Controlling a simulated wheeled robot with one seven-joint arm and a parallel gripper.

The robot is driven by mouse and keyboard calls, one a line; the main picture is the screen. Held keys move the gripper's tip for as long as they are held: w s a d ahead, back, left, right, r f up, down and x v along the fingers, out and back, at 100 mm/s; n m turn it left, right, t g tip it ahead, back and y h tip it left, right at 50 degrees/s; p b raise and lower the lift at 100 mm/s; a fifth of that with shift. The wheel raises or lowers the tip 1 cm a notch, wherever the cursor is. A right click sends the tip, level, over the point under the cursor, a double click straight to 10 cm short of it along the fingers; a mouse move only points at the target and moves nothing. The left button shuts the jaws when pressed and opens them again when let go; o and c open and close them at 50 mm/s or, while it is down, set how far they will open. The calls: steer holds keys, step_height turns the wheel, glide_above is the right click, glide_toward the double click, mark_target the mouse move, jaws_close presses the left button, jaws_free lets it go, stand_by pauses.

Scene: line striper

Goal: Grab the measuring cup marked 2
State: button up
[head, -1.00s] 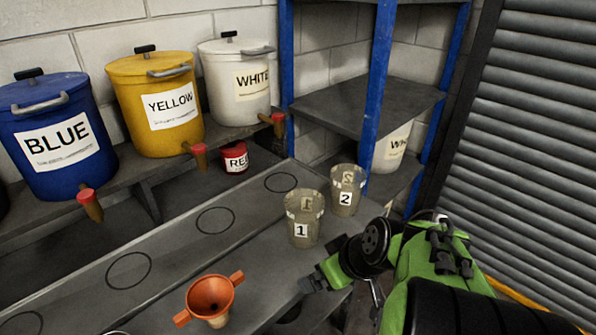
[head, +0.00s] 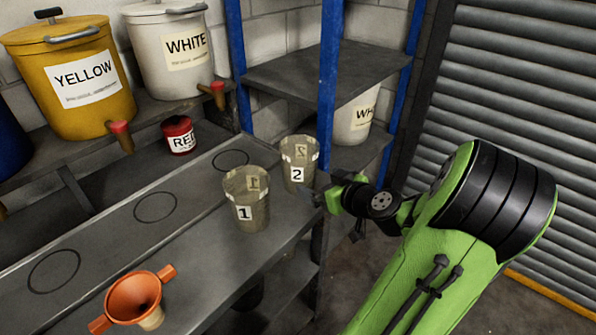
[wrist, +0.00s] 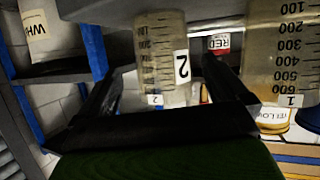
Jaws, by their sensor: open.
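The measuring cup marked 2 (head: 299,163) is a translucent greyish cup standing upright near the right end of the grey bench. The measuring cup marked 1 (head: 247,200) stands in front and to its left. My gripper (head: 318,196) is at the right of cup 2, low beside it. In the wrist view, which is upside down, cup 2 (wrist: 160,50) shows between the two dark fingers of my open gripper (wrist: 170,85). Cup 1 (wrist: 281,50) is outside the fingers, at the right. Whether a finger touches cup 2 I cannot tell.
An orange funnel (head: 134,300) sits at the front of the bench (head: 190,250). A red can (head: 179,135) stands below the yellow bucket (head: 72,80) and white bucket (head: 170,50). A blue-post shelf (head: 327,80) rises behind cup 2. A roller shutter (head: 510,90) is at the right.

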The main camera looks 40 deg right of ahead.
mark_target(310, 177)
steer(key=x, duration=0.8)
steer(key=shift+w+b, duration=0.15)
steer(key=shift+b, duration=0.25)
steer(key=shift+r, duration=0.1)
steer(key=shift+c, duration=0.5)
